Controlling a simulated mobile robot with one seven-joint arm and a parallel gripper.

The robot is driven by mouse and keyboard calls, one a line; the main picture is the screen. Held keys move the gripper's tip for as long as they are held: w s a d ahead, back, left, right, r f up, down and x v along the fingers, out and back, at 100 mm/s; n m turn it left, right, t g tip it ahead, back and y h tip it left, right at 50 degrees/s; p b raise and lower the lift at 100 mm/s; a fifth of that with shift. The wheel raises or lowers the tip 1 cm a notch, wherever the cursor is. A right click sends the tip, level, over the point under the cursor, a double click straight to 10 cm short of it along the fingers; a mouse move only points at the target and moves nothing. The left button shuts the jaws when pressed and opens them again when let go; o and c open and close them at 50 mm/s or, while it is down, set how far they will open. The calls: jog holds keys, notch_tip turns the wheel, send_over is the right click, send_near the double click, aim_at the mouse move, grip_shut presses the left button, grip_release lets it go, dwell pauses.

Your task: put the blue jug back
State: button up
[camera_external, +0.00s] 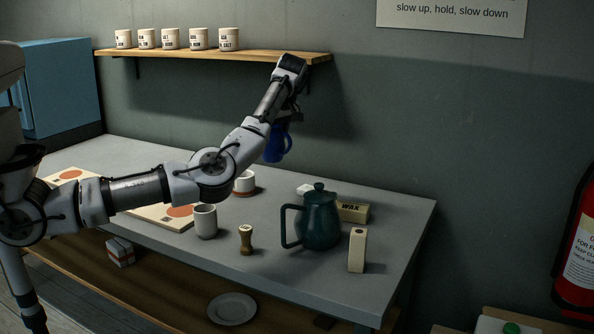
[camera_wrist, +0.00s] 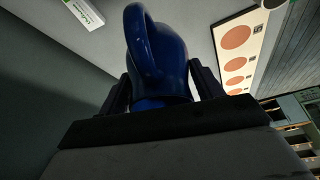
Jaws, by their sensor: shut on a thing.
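The blue jug (camera_external: 275,146) hangs in the air above the back part of the grey table (camera_external: 400,214), below the right end of the wall shelf. My gripper (camera_external: 288,112) is shut on it. In the wrist view the jug (camera_wrist: 160,52) sits between the two dark fingers of my gripper (camera_wrist: 165,92), with its handle toward the camera. Part of the jug is hidden behind my arm in the external view.
A wooden shelf (camera_external: 215,56) holds several labelled white pots at its left; its right part is bare. On the table stand a dark green pot (camera_external: 320,222), a wax box (camera_external: 353,212), an upright cream block (camera_external: 357,250), a grey cup (camera_external: 205,222) and a small brown stamp-like piece (camera_external: 246,240).

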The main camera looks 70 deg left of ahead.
jog(key=s+d+r+m+b, duration=0.1)
jog(key=s+d+r+b, duration=0.2)
jog(key=r, duration=0.1)
jog(key=f, duration=1.9)
jog(key=shift+s+d+p, duration=0.2)
jog(key=shift+s+p, duration=0.05)
jog(key=shift+p, duration=0.1)
jog(key=shift+f, duration=0.15)
jog(key=o, duration=1.2)
jog(key=shift+o, duration=0.2)
jog(key=b+v, duration=0.1)
jog(key=v, duration=1.1)
jog(key=shift+s, duration=0.15)
jog(key=shift+d, duration=0.1)
